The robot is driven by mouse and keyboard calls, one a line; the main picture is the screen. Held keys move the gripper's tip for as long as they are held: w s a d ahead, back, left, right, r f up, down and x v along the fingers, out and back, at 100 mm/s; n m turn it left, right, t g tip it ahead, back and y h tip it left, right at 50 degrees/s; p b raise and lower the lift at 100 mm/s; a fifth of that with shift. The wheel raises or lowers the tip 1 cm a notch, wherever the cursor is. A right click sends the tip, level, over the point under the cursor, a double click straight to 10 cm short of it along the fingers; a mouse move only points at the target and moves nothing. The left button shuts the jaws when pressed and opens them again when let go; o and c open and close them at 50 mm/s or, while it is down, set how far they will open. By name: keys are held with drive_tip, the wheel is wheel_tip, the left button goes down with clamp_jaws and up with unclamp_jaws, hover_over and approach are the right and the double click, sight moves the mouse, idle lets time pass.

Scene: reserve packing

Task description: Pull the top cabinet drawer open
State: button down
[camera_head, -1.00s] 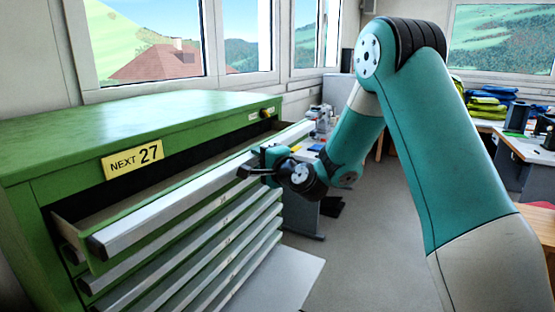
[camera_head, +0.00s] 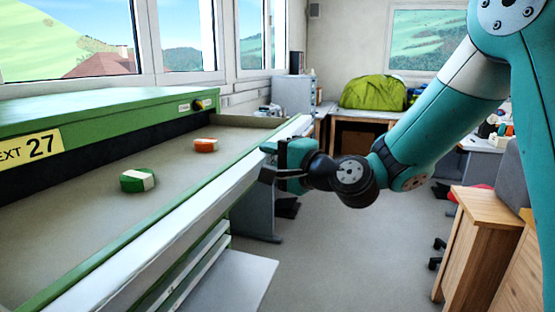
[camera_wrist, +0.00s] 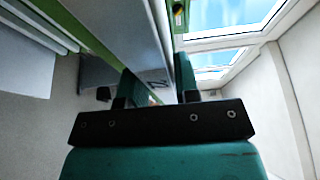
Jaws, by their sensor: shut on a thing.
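The green cabinet (camera_head: 100,110) stands at the left under the windows. Its top drawer (camera_head: 110,215) is pulled well out, and its grey floor shows. A green and white block (camera_head: 138,180) and an orange and white block (camera_head: 206,145) lie inside it. My gripper (camera_head: 268,163) is shut on the drawer's pale front rail (camera_head: 200,210), toward the rail's far end. In the wrist view my gripper (camera_wrist: 155,92) has its fingers on both sides of the rail; the exact contact is partly hidden.
Lower drawer fronts (camera_head: 205,262) show below the open drawer. A wooden cabinet (camera_head: 480,240) stands at the right. The grey floor (camera_head: 335,250) between is clear. A table with a green bag (camera_head: 373,92) stands at the back.

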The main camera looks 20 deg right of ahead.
drive_tip(key=shift+s+d+f, duration=0.1)
drive_tip(key=shift+s+f, duration=0.05)
drive_tip(key=shift+f, duration=0.25)
drive_tip(key=c, duration=0.9)
unclamp_jaws()
drive_tip(key=shift+r, duration=0.15)
drive_tip(key=b+v, duration=1.1)
drive_tip(key=v, duration=0.6)
drive_tip(key=shift+d+b, duration=0.2)
drive_tip(key=shift+b, duration=0.15)
